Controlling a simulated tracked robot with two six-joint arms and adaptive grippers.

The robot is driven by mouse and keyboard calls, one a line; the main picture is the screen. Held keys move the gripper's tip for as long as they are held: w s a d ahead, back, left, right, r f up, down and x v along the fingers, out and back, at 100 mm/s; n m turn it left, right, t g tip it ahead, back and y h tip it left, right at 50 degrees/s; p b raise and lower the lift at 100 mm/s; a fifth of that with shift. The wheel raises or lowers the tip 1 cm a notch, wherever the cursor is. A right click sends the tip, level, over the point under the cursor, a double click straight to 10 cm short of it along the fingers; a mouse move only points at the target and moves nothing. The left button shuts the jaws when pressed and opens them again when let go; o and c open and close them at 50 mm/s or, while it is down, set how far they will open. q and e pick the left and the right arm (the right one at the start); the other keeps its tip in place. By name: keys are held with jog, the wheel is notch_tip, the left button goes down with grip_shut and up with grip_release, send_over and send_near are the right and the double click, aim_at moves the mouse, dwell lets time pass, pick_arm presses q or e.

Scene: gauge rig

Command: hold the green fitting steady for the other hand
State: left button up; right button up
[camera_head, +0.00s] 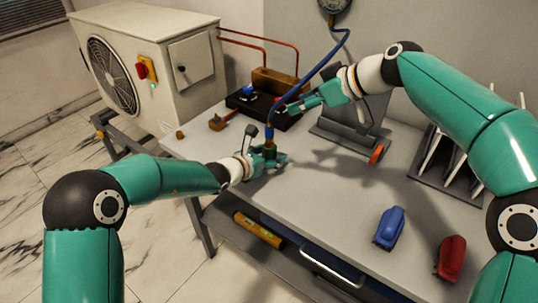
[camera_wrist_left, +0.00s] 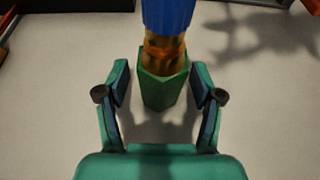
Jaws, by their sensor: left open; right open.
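The green fitting (camera_wrist_left: 162,90) stands upright in the left wrist view, a faceted green block with a brass collar (camera_wrist_left: 163,48) and a blue part (camera_wrist_left: 166,14) above it. My left gripper (camera_wrist_left: 162,92) is open, with one finger on each side of the fitting and a visible gap at both sides. In the head view the green fitting (camera_head: 270,152) is small and partly hidden by my left gripper (camera_head: 277,158). A blue hose (camera_head: 310,75) runs up from it. My right gripper (camera_head: 285,108) is open, above and behind the fitting.
A round gauge (camera_head: 335,4) hangs on the wall at the top. A black tray (camera_head: 248,104) with small parts lies behind the fitting. A blue tool (camera_head: 389,228) and a red tool (camera_head: 451,258) lie at the right front. The table between is clear.

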pick_arm(q)
grip_shut()
dwell(0.8)
dwell(0.8)
